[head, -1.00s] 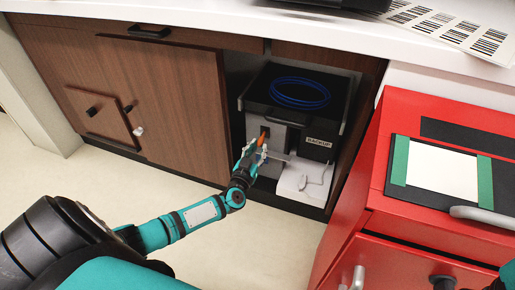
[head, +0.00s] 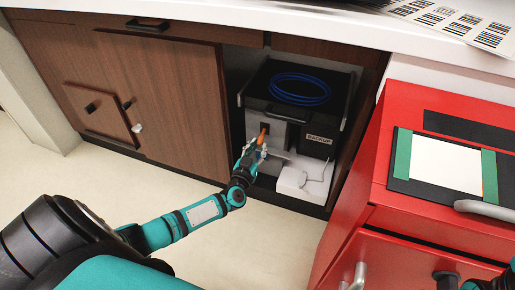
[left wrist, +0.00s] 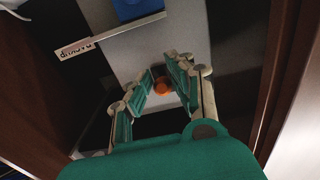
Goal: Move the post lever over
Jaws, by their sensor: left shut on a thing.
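The post lever, orange (head: 262,135), stands out from the grey front of the box labelled BACKUP (head: 318,140) inside the open cabinet. My left gripper (head: 257,149) is at the lever, its fingers closed around it. In the left wrist view the orange end (left wrist: 162,88) shows between the two fingers, in front of the grey panel (left wrist: 150,50). The lever's base is partly hidden by the fingers. Only parts of my right arm show at the lower right; its fingers are not visible.
A coil of blue cable (head: 300,87) lies on top of the box. A white block (head: 303,180) with a thin cable stands at its lower front. Cabinet doors (head: 165,90) flank it on the left, and a red cabinet (head: 400,215) stands at the right. The floor in front is clear.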

